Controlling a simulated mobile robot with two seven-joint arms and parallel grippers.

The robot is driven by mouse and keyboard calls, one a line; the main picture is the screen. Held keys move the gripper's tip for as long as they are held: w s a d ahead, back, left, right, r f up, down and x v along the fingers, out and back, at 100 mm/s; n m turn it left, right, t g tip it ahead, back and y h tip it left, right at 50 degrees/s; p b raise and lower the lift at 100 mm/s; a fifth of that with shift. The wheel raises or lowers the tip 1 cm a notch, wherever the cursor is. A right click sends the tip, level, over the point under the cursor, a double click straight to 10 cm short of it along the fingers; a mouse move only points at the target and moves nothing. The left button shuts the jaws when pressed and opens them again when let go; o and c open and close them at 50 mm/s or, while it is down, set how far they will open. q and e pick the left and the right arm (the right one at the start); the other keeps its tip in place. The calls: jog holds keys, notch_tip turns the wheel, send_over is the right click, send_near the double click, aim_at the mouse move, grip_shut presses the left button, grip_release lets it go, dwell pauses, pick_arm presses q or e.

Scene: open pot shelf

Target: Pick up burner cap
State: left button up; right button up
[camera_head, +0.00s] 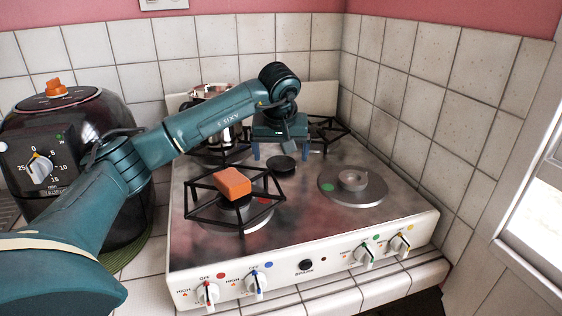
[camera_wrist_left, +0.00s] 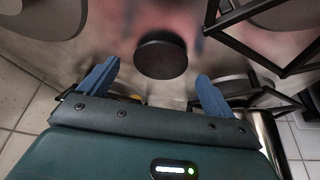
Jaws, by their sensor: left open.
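The burner cap is a small black round disc (camera_head: 282,166) lying on the bare metal stovetop between the burners. In the left wrist view the burner cap (camera_wrist_left: 160,54) sits just beyond the fingertips, roughly centred between them. My left gripper (camera_head: 281,154) is open and empty, above the stove just behind the cap. Its two blue fingers point downward and also show in the left wrist view (camera_wrist_left: 156,74). Nothing is between the fingers. My right gripper is out of view.
An orange block (camera_head: 233,184) sits on the front-left grate (camera_head: 202,212). The front-right burner (camera_head: 353,186) has no grate. A metal pot (camera_head: 212,117) stands at the back left, partly behind my arm. A black air fryer (camera_head: 75,125) is at left. Tiled walls bound the back and right.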

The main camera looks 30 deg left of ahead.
pick_arm(q)
jog(key=shift+x, duration=0.9)
jog(key=shift+c, duration=0.2)
jog(key=c, duration=1.1)
